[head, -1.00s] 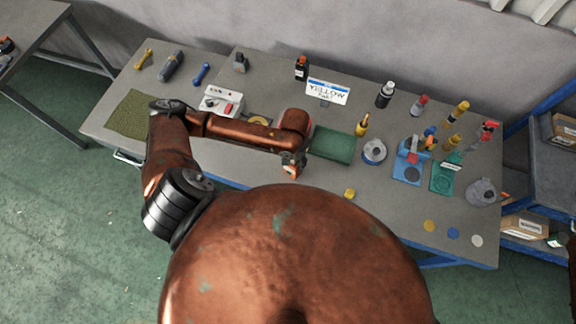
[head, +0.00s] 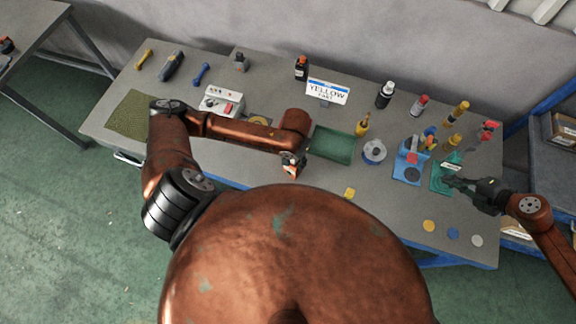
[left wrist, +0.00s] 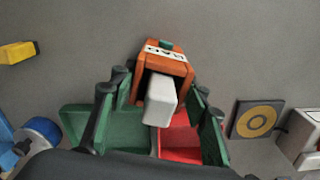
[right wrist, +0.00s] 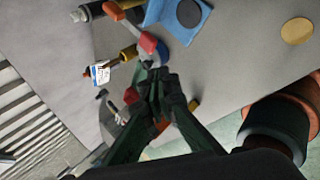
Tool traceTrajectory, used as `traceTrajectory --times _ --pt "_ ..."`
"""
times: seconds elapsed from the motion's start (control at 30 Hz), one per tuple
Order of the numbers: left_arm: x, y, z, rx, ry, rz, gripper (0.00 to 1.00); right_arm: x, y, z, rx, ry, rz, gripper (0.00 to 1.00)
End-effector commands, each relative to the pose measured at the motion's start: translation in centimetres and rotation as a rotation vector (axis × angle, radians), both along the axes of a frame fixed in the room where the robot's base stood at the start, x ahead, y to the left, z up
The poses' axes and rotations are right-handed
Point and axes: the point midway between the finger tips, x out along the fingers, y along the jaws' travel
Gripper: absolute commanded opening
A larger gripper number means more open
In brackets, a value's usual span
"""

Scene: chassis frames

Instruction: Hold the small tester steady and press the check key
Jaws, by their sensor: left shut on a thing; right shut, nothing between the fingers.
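The small tester (left wrist: 165,62) is an orange block with a dark-lettered white band, a small green part on top and a pale grey block projecting from it. My left gripper (left wrist: 155,98) is shut on it, with a finger on each side; I cannot tell which part is the check key. In the head view the tester (head: 291,170) is small in my left gripper (head: 291,160), over the bench's front edge area. My right gripper (head: 452,182) is shut and empty over the bench's right side, far from the tester; its closed fingers show in the right wrist view (right wrist: 160,85).
A green tray (head: 332,145) lies right of my left gripper. A white box with a red part (head: 222,102) stands behind my left arm. A blue stand (head: 411,169), a green stand (head: 441,175) and several bottles crowd the right side. A yellow block (head: 349,193) lies near the front edge.

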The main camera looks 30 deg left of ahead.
Motion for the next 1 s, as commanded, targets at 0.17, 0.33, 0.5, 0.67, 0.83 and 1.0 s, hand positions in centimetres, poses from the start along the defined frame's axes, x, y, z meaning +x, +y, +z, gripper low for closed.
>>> traceTrajectory --times 0.17,0.33,0.5,0.67,0.83,1.0 --pt "-0.1 0.0 -0.1 -0.001 0.002 0.000 0.13 -4.0 5.9 -5.3 0.009 0.073 0.141 0.00" --pt "-0.1 0.0 -0.1 -0.001 0.002 0.000 0.13 -8.2 11.4 -9.4 0.022 0.126 0.275 0.00" --pt "-0.1 0.0 -0.1 -0.001 0.002 0.000 0.13 -13.1 16.8 -12.9 0.036 0.172 0.418 0.00" --pt "-0.1 0.0 -0.1 0.000 0.002 0.000 0.13 -18.3 21.9 -15.3 0.053 0.202 0.567 0.00" --pt "-0.1 0.0 -0.1 0.000 0.002 0.000 0.13 -24.0 27.4 -16.8 0.075 0.200 0.755 0.00" --pt "-0.1 0.0 -0.1 0.000 0.002 0.000 0.13 -29.7 33.0 -16.8 0.104 0.139 1.000 0.00"
